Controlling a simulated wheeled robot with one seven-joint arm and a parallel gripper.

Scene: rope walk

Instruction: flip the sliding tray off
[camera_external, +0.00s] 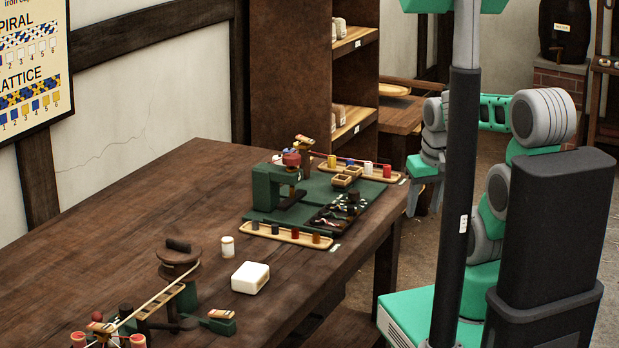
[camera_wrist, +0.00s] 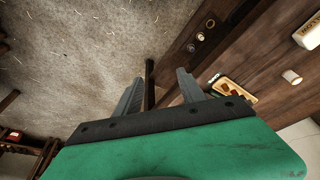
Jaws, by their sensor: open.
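Several trays show on the wooden table in the external view, and I cannot tell which is the sliding one. A long wooden tray (camera_external: 285,235) holding several small spools lies at the near side of a green board (camera_external: 285,213). Another wooden tray (camera_external: 376,175) with coloured spools lies at its far side. A dark tray (camera_external: 322,221) with small, unclear items sits on the board's right part. My gripper (camera_external: 417,197) hangs right of the table, apart from all of them. In the wrist view my gripper (camera_wrist: 158,92) is open and empty, pointing toward the floor and table edge.
A green block-like device (camera_external: 268,190) stands on the board. A white block (camera_external: 250,277) and a pale cylinder (camera_external: 227,246) stand on the table (camera_external: 130,215). A wooden device with a pale strap (camera_external: 160,298) is at the front left. Shelves (camera_external: 355,40) stand behind.

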